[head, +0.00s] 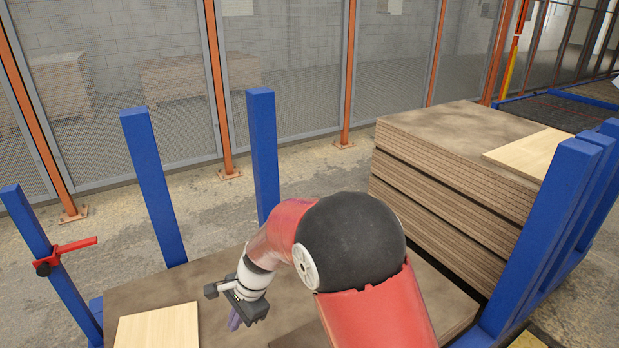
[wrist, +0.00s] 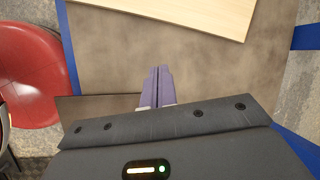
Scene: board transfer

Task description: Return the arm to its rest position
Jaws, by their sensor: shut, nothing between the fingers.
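My red and black arm reaches out from the bottom of the head view, over a low brown board surface (head: 290,300). My gripper (head: 234,320) hangs at its end, with purple fingers pointing down. In the wrist view the two fingers of my gripper (wrist: 160,72) lie side by side, shut, with nothing held. A pale wooden board (head: 158,326) lies on the brown surface to the left of the gripper. It also shows in the wrist view (wrist: 185,12), beyond the fingertips and apart from them.
Blue posts (head: 153,185) rise around the low brown surface. A red lever (head: 72,250) juts from the left post. A tall stack of brown boards (head: 455,190) stands at the right, with a pale board (head: 528,152) on top. A mesh fence (head: 290,70) closes the back.

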